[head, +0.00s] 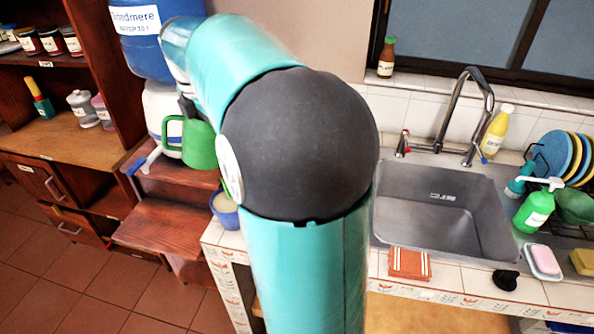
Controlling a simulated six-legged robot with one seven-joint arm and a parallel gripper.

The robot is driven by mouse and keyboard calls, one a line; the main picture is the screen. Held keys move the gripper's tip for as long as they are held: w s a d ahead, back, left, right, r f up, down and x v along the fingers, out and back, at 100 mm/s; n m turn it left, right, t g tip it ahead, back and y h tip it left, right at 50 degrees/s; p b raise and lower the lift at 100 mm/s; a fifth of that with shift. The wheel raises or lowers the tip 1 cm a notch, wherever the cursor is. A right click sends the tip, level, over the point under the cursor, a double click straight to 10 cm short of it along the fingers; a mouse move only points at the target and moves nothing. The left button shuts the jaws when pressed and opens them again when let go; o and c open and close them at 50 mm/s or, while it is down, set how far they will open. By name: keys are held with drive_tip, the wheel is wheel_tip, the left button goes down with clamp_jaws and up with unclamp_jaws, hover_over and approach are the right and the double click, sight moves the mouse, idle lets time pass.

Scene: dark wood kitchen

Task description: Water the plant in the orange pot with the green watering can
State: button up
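The green watering can (200,146) stands upright on the dark wooden stepped stand at left, in front of the white water dispenser. Its loop handle points left, and its right side is partly hidden by my arm. My teal arm with its large black joint fills the middle of the view. Its far end bends down toward the can. A dark part that looks like my gripper (187,105) is just above the can, close to its handle and top. The fingers are too small and hidden to tell whether they hold it. I see no orange pot or plant.
A blue water bottle (142,38) tops the dispenser (160,115). A blue pot (224,209) stands beside the stand. At right are the sink (440,210), faucet (455,115), dish rack, green soap bottle (533,210) and orange cloth (409,263). Tiled floor at lower left is clear.

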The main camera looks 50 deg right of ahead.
drive_tip(key=shift+d+r+y, duration=0.15)
drive_tip(key=shift+d+y, duration=0.05)
drive_tip(key=shift+y, duration=0.1)
drive_tip(key=shift+s+d+r+t+y, duration=0.15)
drive_tip(key=shift+s+d+t+y, duration=0.15)
drive_tip(key=shift+d+t+y, duration=0.1)
idle(1.1)
drive_tip(key=shift+w+a+f+g+h, duration=0.35)
drive_tip(key=shift+a+h, duration=0.2)
drive_tip(key=shift+a, duration=0.1)
drive_tip(key=shift+w+a+f+g+h, duration=0.2)
drive_tip(key=shift+w+a+g+h, duration=0.15)
drive_tip(key=shift+a+h, duration=0.25)
drive_tip(key=shift+w+a+f+g+h, duration=0.15)
drive_tip(key=shift+a+f+g+h, duration=0.2)
drive_tip(key=shift+h, duration=0.5)
drive_tip(key=shift+r, duration=1.95)
